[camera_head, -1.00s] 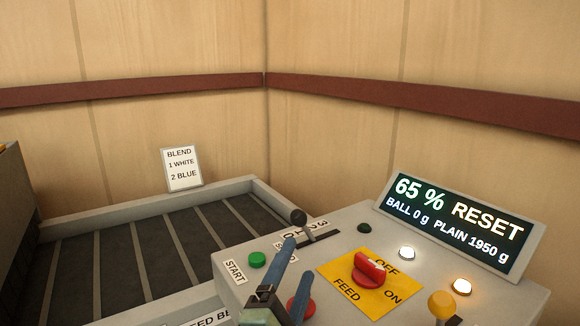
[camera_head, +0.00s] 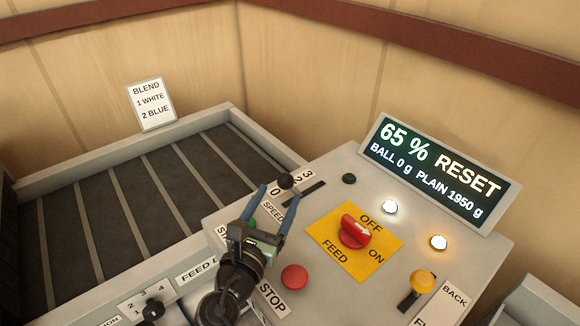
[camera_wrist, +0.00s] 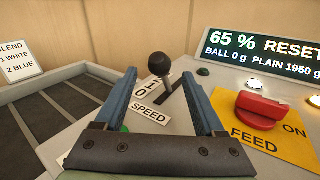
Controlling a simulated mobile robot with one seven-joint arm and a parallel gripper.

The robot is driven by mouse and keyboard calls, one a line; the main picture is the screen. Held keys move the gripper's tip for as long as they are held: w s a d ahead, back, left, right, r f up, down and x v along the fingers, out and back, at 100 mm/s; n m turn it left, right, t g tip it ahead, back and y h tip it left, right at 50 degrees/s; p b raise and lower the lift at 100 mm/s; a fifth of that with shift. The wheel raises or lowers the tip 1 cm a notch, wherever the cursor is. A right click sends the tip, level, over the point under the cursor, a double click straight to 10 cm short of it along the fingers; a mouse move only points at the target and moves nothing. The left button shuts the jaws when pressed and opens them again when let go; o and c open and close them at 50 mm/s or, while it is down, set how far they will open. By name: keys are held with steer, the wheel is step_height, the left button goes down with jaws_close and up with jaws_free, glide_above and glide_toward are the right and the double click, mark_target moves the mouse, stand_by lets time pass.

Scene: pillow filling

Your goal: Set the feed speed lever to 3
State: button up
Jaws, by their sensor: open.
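The feed speed lever is a black ball knob (camera_head: 285,181) on a short stem in a dark slot, at the far left of the control panel (camera_head: 330,262). The SPEED label (camera_wrist: 150,113) lies between the fingers.
A red FEED switch (camera_head: 355,232) on a yellow plate sits right of my gripper. A red STOP button (camera_head: 294,277), a yellow-knobbed lever (camera_head: 421,281) and a display (camera_head: 438,172) reading 65 % RESET are nearby. A slatted bed (camera_head: 140,205) lies left.

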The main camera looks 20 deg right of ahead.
mark_target(294, 190)
steer(key=x, duration=0.9)
jaws_close()
stand_by(1.3)
